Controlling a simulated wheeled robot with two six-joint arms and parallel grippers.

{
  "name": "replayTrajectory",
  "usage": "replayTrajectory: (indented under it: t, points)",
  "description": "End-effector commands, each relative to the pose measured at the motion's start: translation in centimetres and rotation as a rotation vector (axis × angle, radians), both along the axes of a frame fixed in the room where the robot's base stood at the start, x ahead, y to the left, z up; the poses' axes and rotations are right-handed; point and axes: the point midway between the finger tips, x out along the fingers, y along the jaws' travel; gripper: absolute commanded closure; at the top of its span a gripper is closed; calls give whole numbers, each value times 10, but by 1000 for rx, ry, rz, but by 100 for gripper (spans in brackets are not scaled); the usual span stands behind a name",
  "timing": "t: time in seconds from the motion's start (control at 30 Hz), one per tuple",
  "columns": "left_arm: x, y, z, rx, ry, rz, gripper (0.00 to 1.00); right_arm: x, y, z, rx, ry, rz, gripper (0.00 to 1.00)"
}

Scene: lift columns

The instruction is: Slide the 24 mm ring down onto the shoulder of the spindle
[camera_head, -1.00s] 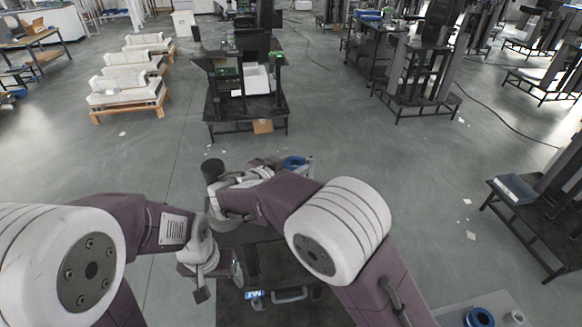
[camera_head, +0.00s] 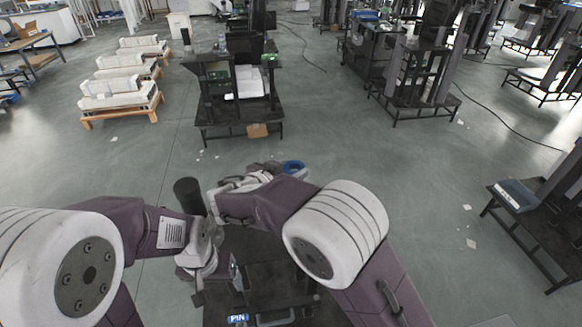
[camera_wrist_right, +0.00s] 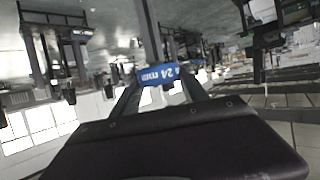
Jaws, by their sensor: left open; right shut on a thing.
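A blue ring (camera_head: 293,167) shows beyond my right forearm in the head view. In the right wrist view, a blue lettered piece (camera_wrist_right: 158,74), apparently the same ring, is between the fingers of my right gripper (camera_wrist_right: 160,84), which is shut on it. A dark upright cylinder (camera_head: 187,194) stands to the left of my right wrist; I cannot tell whether it is the spindle, and its lower part is hidden behind my left arm. My left gripper (camera_head: 217,283) is open and empty, below that cylinder in the head view.
A dark frame with a blue "PIN" label (camera_head: 238,318) lies below my grippers. A dark cart (camera_head: 240,120) stands ahead, and a stand with a blue tray (camera_head: 515,194) is at the right. Open grey floor lies between them.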

Motion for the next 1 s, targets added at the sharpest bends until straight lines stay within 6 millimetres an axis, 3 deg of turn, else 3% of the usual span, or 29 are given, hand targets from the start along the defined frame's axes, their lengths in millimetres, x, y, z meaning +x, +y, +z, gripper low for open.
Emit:
replayTrajectory:
  t: [1.0]
  points:
    - [0, 0, 12, 0, 0, 0, 23, 0, 0, -60, -2, 1, 0, 94]
